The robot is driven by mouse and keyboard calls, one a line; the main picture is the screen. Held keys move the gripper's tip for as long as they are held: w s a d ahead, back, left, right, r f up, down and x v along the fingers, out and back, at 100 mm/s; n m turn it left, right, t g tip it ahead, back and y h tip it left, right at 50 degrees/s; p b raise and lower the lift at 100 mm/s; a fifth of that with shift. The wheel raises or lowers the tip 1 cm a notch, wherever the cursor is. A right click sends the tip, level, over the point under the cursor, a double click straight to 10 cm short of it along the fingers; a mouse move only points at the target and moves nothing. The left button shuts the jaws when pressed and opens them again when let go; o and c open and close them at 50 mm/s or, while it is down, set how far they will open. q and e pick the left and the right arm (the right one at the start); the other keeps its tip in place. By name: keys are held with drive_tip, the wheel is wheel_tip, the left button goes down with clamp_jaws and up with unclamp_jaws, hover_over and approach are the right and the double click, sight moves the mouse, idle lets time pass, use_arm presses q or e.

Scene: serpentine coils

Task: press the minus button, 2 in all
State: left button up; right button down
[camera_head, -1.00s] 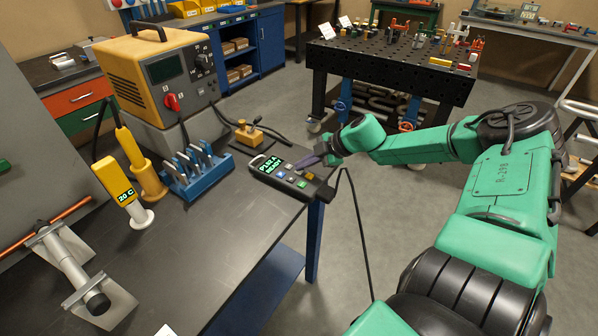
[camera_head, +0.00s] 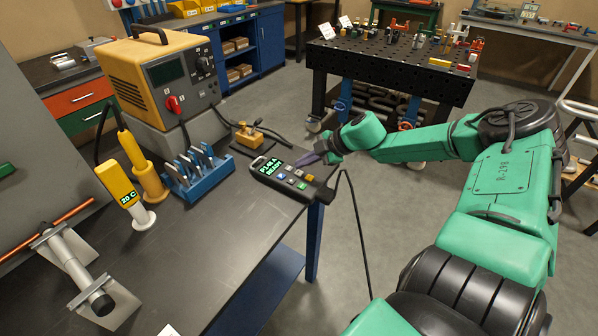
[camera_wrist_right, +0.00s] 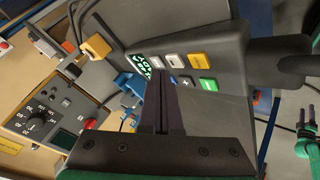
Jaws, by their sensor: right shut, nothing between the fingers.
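The black handheld control box (camera_head: 264,163) lies near the right corner of the dark workbench, with a lit green display (camera_head: 277,167) and small coloured buttons. I cannot make out a minus sign; my fingers cover part of the button face. My right gripper (camera_head: 301,160) is shut and empty, its dark fingers over the box's far edge; it also shows in the wrist view (camera_wrist_right: 160,74). Contact cannot be told. My left gripper is not in view.
A yellow power unit (camera_head: 160,75) with a red knob stands behind the box. A blue rack of tools (camera_head: 205,180), a brass-coloured block (camera_head: 250,136) and a yellow meter (camera_head: 118,180) stand to the left. A cable hangs off the bench's right edge. The bench front is mostly clear.

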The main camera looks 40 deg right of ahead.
sight(303, 174)
drive_tip(key=shift+r+p, duration=2.45)
drive_tip(key=shift+r, duration=0.2)
drive_tip(key=shift+f, duration=0.15)
